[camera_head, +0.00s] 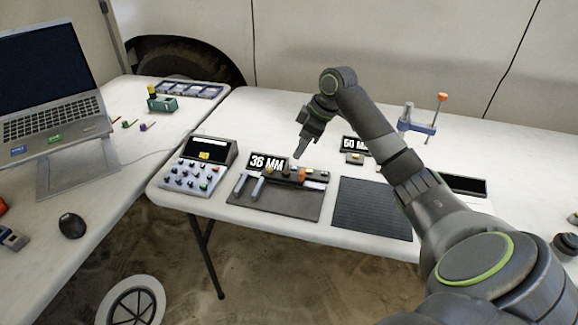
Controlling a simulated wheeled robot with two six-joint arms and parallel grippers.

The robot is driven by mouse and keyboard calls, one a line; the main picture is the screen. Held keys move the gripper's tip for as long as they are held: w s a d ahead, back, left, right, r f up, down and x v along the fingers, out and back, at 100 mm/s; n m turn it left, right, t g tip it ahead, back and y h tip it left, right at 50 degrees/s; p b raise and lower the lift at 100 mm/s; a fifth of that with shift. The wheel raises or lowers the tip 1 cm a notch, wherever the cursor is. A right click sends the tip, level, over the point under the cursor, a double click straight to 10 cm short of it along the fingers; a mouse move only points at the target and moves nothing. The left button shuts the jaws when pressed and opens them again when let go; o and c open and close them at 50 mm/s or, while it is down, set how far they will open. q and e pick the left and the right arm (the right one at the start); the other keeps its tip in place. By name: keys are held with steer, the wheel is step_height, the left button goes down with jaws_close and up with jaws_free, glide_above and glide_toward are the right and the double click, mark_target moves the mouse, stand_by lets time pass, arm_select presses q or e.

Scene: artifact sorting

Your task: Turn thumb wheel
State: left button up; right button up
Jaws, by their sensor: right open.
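A caliper-like gauge (283,174) lies on a dark grey mat (287,206) near the front edge of the table. Two light jaws stick out toward the front at its left end. A small orange part (302,174) sits on its bar and may be the thumb wheel; it is too small to be sure. A display (267,162) behind the gauge reads "36 MM". My right gripper (300,153) points down just above and behind the gauge, apart from the orange part as far as I can tell. It is open and looks empty. My left gripper is out of view.
A keypad box (193,177) stands left of the mat. A ribbed dark mat (372,208) lies to its right, with a "60 MM" display (354,146) behind. A clamp stand (419,126) with an orange knob is at the back right. A laptop (50,98) stands at left.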

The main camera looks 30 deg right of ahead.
mark_target(287, 171)
steer(key=x, duration=0.8)
steer(key=shift+w+a+f, duration=0.15)
steer(key=shift+f, duration=0.4)
steer(key=shift+c, duration=0.6)
steer(key=c, duration=0.5)
jaws_close()
steer(key=shift+r+p, duration=0.15)
steer(key=shift+p, duration=0.15)
steer(key=m+p, duration=0.2)
steer(key=p, duration=0.2)
steer(key=shift+a+r+h, duration=0.1)
steer(key=shift+a+h, duration=0.05)
steer(key=shift+h, duration=0.15)
steer(key=shift+m+t+p, duration=0.3)
steer(key=shift+p, duration=0.2)
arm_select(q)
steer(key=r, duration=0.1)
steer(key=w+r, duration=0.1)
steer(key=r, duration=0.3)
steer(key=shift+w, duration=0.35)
arm_select(e)
steer(key=shift+f, duration=0.25)
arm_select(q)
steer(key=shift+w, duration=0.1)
arm_select(e)
steer(key=o, duration=0.6)
jaws_free()
